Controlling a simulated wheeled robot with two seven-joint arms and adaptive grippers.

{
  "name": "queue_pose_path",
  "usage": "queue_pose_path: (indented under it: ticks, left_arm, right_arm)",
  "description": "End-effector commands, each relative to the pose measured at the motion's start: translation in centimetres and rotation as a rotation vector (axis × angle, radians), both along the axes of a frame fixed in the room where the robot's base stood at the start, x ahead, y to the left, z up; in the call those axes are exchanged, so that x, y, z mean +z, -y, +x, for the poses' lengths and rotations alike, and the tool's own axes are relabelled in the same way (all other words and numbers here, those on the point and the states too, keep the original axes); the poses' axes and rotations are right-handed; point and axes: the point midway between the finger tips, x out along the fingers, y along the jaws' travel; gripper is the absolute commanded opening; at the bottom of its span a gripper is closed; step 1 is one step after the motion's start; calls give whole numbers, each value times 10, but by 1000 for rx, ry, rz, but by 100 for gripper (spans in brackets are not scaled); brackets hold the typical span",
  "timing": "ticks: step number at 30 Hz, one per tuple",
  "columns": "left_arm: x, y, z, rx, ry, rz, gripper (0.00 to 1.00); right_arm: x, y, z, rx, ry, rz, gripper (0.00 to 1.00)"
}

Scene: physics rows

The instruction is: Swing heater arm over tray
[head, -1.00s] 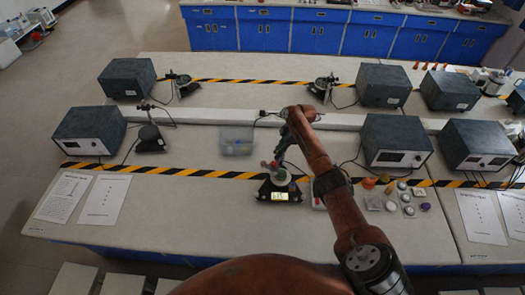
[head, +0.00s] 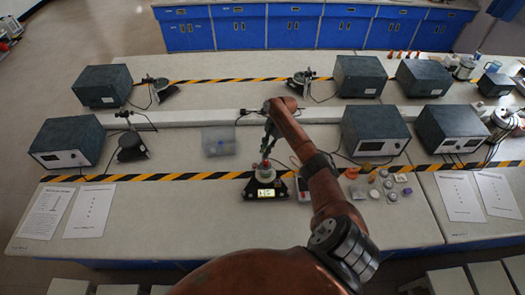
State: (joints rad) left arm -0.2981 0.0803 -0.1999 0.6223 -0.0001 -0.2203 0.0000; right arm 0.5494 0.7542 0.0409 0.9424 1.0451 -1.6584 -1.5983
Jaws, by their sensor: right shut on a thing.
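A small black device (head: 265,190) with a lit display stands on the near bench, in front of the striped tape. A small pale, round part with red on it (head: 265,172) sits on top of the device. I cannot tell whether it is the tray. My right gripper (head: 267,152) reaches down from above and is shut on a small part just above the device. The fingers and arm hide most of that part. I cannot make out the heater arm clearly. My left gripper is not in view.
A clear plastic box (head: 218,141) stands left behind the device. A small pale unit (head: 303,189), jars (head: 391,196) and an orange cup (head: 353,173) stand to its right. Grey instrument boxes (head: 376,130) stand further back.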

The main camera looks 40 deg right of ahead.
Motion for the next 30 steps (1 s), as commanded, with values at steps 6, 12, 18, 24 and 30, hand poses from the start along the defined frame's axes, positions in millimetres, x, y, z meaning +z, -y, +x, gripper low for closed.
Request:
queue_pose_path:
  ticks: [6,12,18,24,30]
  left_arm:
    - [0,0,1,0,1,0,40]
    - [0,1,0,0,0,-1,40]
    - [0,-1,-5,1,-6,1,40]
    - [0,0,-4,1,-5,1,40]
    - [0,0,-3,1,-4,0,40]
  right_arm:
    - [1,3,-1,-2,-3,-8,19]
    - [0,0,1,0,-2,-5,21]
    - [6,2,0,0,-1,-5,21]
    - [36,16,-2,-1,1,-6,21]
    - [75,32,-6,-1,1,-7,21]
